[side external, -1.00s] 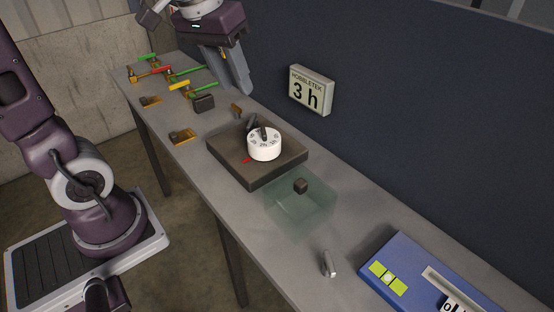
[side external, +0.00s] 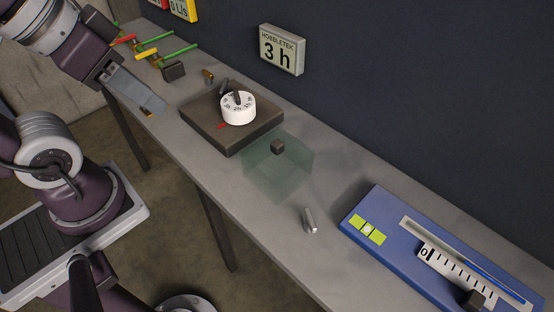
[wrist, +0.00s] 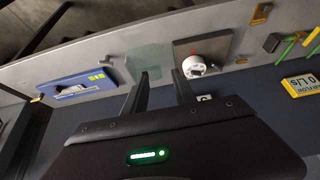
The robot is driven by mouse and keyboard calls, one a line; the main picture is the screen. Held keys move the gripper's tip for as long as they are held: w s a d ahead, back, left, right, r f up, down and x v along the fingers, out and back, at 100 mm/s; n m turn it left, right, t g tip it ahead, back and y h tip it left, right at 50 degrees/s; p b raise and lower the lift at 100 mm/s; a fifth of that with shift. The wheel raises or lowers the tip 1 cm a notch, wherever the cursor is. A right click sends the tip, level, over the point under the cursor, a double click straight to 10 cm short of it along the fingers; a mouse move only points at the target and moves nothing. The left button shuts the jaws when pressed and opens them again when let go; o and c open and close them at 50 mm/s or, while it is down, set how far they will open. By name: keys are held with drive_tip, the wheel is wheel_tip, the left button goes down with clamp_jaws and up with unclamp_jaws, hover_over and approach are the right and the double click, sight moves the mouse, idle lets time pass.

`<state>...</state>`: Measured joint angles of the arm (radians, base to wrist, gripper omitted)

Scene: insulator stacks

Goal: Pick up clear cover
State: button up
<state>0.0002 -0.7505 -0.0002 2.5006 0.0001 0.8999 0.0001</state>
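The clear cover (side external: 285,178) is a see-through greenish box with a small dark knob (side external: 278,147) on top. It sits on the grey table beside the dark block with the white dial. In the wrist view the clear cover (wrist: 150,58) is a pale patch beyond my fingers. My gripper (side external: 152,104) is at the left in the side view, above the table's front edge and well apart from the cover. In the wrist view my gripper (wrist: 160,76) has its two fingers apart, with nothing between them.
A dark block (side external: 232,133) carries a white dial (side external: 238,106). A blue panel (side external: 385,240) lies at right. Coloured levers (side external: 180,50) are at the far left. A dark wall with a "3 h" sign (side external: 282,50) runs behind.

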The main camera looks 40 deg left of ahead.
drive_tip(key=o, duration=0.3)
drive_tip(key=n+g+h, duration=0.6)
drive_tip(key=n+h, duration=0.8)
drive_tip(key=n, duration=0.4)
approach(275, 141)
drive_tip(key=d, duration=0.2)
drive_tip(key=shift+y, duration=0.3)
drive_tip(key=x, duration=0.6)
drive_tip(key=shift+d+f, duration=0.15)
drive_tip(key=shift+f, duration=0.1)
clamp_jaws()
